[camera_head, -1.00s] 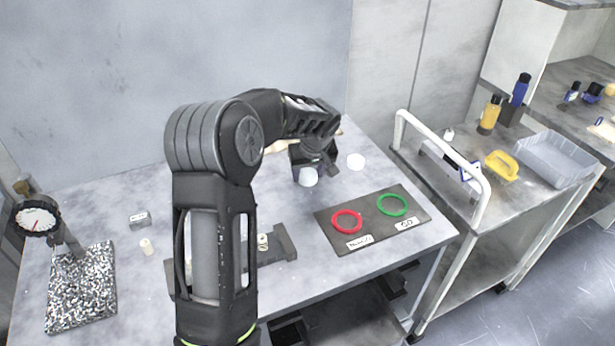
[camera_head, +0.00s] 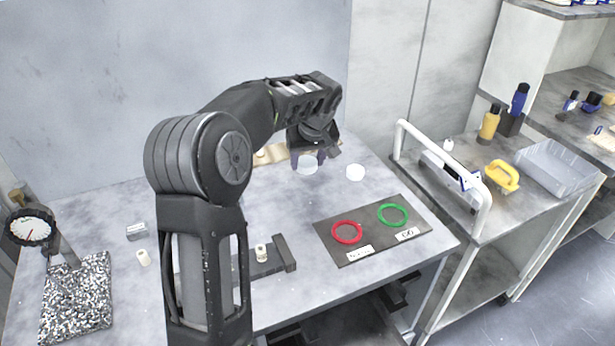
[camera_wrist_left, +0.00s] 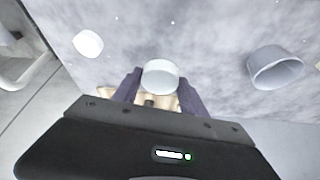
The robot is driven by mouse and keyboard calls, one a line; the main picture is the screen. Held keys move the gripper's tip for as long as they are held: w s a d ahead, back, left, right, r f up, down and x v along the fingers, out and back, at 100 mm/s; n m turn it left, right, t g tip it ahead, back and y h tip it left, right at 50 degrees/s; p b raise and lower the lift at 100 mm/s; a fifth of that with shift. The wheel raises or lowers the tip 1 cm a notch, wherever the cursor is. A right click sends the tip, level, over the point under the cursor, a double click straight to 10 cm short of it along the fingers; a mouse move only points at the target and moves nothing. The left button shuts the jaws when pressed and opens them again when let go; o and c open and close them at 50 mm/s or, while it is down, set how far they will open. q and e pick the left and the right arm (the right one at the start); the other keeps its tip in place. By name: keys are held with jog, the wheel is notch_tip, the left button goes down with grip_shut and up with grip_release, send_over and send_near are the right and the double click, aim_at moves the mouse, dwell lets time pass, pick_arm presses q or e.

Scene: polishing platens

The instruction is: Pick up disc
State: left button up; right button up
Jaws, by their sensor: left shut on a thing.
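My left gripper (camera_head: 311,158) is shut on a white disc (camera_head: 307,166) and holds it above the back right part of the table (camera_head: 300,205). In the left wrist view the same disc (camera_wrist_left: 160,76) sits between the two dark fingers. A second white disc (camera_head: 355,173) lies on the table just right of the gripper; it also shows in the left wrist view (camera_wrist_left: 88,43). A pale cup-like round piece (camera_wrist_left: 276,68) stands at the right of the left wrist view. My right gripper is not in view.
A dark mat (camera_head: 371,246) with a red ring (camera_head: 347,232) and a green ring (camera_head: 393,215) lies at the table's front right. A dial gauge on a speckled base (camera_head: 75,300) stands at the left. A cart with a white handle (camera_head: 486,215) stands to the right.

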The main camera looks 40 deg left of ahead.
pick_arm(q)
jog(key=shift+r, duration=1.25)
jog(key=shift+d+f, duration=0.1)
